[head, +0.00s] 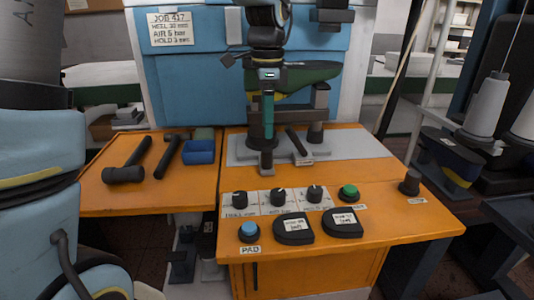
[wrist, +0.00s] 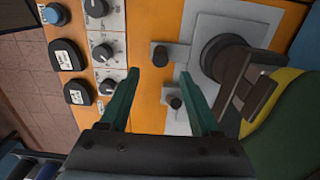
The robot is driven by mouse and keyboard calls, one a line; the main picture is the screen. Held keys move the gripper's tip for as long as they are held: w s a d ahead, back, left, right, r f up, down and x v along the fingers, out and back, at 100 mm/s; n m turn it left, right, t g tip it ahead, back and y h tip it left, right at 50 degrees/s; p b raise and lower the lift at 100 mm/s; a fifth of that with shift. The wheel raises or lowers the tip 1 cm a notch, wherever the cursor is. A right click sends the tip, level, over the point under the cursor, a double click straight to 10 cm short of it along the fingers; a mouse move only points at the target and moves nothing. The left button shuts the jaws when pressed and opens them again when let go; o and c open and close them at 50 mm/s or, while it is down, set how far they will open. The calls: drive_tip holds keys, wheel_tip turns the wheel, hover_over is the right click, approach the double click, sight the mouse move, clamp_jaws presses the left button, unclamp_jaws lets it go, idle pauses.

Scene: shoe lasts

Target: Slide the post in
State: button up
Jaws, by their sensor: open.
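The orange bench holds a grey base plate (head: 355,147), which also shows in the wrist view (wrist: 206,28). On it stands a dark upright post (head: 316,131), with a brown bracket above (wrist: 245,88) and a green and yellow shoe last (head: 305,74) on top. A short dark knob (head: 267,160) sits at the plate's front edge; it also shows in the wrist view (wrist: 160,56). A dark lever (head: 296,140) leans beside it. My gripper (head: 268,138) is open and points down above the knob. I cannot tell which part is the sliding post.
Three dials (head: 278,196), a green button (head: 348,192), a blue button (head: 248,232) and two black pads (head: 293,228) are at the front. Hammers (head: 125,172) and a blue tray (head: 200,151) lie left. The blue panel (head: 190,80) closes the back.

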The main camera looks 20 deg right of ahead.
sight(267, 150)
wheel_tip(267, 150, down, 8)
drive_tip(key=shift+f, duration=0.15)
idle(0.3)
clamp_jaws()
idle(0.4)
idle(0.9)
